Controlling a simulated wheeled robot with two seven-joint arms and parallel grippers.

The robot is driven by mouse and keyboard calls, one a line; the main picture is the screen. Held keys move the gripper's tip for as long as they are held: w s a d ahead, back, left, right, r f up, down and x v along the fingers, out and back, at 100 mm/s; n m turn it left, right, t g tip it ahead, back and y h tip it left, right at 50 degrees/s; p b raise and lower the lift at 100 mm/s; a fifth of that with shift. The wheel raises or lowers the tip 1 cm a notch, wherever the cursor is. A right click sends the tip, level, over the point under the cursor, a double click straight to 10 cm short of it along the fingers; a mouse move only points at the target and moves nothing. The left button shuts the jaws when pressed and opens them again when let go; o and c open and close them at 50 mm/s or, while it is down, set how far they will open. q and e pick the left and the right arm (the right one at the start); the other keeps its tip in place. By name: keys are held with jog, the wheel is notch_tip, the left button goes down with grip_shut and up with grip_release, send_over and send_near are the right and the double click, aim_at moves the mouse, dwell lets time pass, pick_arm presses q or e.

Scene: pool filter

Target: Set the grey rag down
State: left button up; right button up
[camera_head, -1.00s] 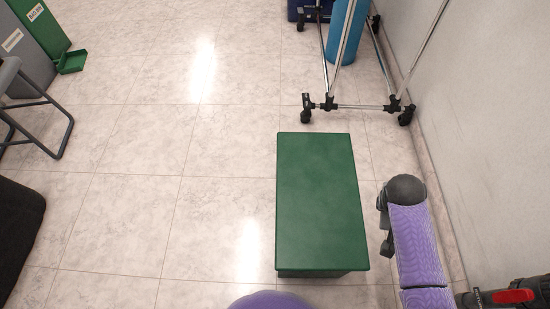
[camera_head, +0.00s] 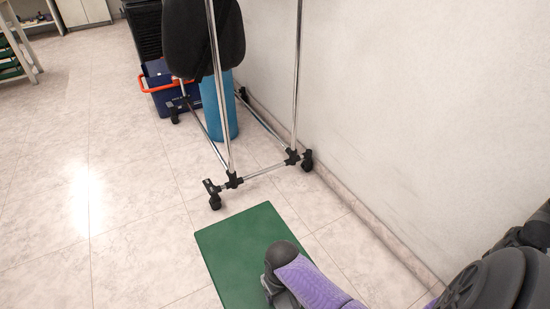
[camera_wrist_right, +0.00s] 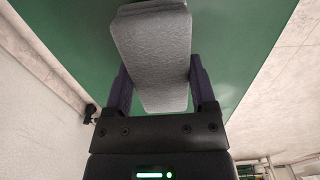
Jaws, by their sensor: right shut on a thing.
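The grey rag (camera_wrist_right: 152,55) looks like a folded, textured pad in the right wrist view. My right gripper (camera_wrist_right: 160,82) is shut on it, with one dark finger at each side. A green flat top (camera_wrist_right: 235,35) fills the background behind the rag; I cannot tell how large the gap is. In the head view my right gripper (camera_head: 270,286) is over the near right part of the green top (camera_head: 233,245). The rag cannot be made out clearly there. My left gripper is not in view.
A wheeled metal rack (camera_head: 228,150) stands beyond the green top, with a blue cylinder (camera_head: 218,108) and a blue bin with an orange handle (camera_head: 165,95) by it. A white wall (camera_head: 370,110) runs along the right. The tiled floor (camera_head: 130,200) at left is clear.

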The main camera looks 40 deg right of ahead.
jog(key=shift+f, duration=0.95)
jog(key=shift+r, duration=0.3)
jog(key=shift+c, duration=0.5)
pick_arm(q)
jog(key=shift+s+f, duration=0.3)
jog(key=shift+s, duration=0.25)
pick_arm(e)
jog(key=o, duration=1.1)
jog(key=shift+f, duration=0.1)
pick_arm(q)
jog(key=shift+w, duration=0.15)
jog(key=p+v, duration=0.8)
jog(key=p, duration=0.1)
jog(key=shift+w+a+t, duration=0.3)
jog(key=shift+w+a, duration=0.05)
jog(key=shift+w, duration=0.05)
pick_arm(e)
jog(key=shift+r, duration=6.1)
